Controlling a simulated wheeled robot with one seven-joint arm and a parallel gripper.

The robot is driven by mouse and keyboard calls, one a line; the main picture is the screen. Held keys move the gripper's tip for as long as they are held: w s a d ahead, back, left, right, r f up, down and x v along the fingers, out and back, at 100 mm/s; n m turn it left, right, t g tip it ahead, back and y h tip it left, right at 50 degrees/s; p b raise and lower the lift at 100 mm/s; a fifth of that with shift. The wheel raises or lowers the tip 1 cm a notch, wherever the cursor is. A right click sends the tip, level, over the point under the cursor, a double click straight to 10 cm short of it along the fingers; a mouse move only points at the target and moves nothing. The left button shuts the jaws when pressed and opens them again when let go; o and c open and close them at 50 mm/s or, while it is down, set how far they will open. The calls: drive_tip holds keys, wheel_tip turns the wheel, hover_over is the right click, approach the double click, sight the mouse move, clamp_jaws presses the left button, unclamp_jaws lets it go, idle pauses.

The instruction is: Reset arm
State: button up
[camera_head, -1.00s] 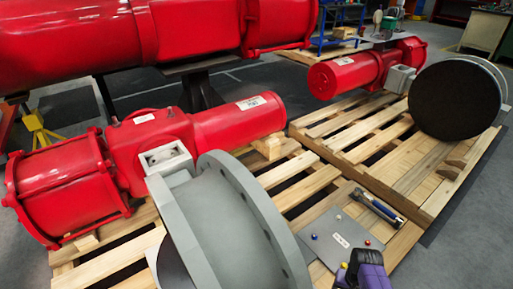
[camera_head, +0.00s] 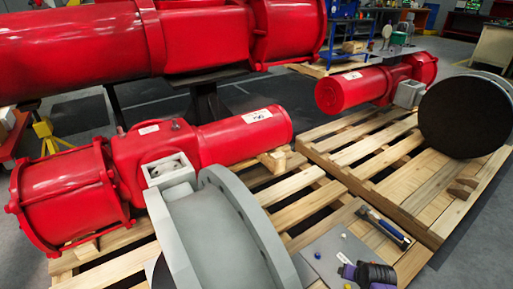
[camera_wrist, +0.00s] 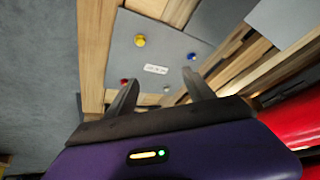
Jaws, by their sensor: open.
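My gripper (camera_wrist: 160,78) is purple and black; in the wrist view its two dark fingers stand apart with nothing between them. Beyond the fingers is a grey panel (camera_wrist: 185,70) with a white label (camera_wrist: 155,69), a yellow knob (camera_wrist: 139,40), a blue knob (camera_wrist: 191,56) and a red knob beside the left finger. In the head view my gripper (camera_head: 366,272) is at the bottom right, over the lower right part of the panel (camera_head: 322,243). It hides part of that panel. Whether the fingers touch anything cannot be told.
A large grey flanged valve (camera_head: 215,235) stands left of the panel, joined to a red actuator (camera_head: 155,150) on a wooden pallet. A dark-handled tool (camera_head: 385,226) lies behind my gripper. A second pallet (camera_head: 400,185) carries another red actuator (camera_head: 345,90) and a dark disc (camera_head: 465,118).

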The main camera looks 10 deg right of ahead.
drive_tip(key=s+a+r+n+t+h, duration=0.1)
drive_tip(key=s+a+r+t, duration=0.35)
drive_tip(key=a+r, duration=0.3)
drive_tip(key=s+a+r+n+t, duration=0.2)
drive_tip(key=s+a+r+t, duration=0.3)
drive_tip(key=r, duration=0.4)
drive_tip(key=s+a+r+n+t+y, duration=0.1)
drive_tip(key=s+a+r, duration=0.4)
drive_tip(key=s+r, duration=0.4)
drive_tip(key=s+a+r+n+t+y, duration=0.1)
drive_tip(key=s+a+r, duration=0.4)
drive_tip(key=s+r, duration=0.45)
drive_tip(key=s+a+n+g+y, duration=0.1)
drive_tip(key=s+a+n+g, duration=0.1)
drive_tip(key=s, duration=0.6)
wheel_tip(320, 180, up, 19)
drive_tip(key=p, duration=1.9)
drive_tip(key=shift+w+d+f, duration=0.15)
drive_tip(key=shift+w+d, duration=0.05)
drive_tip(key=shift+w, duration=0.25)
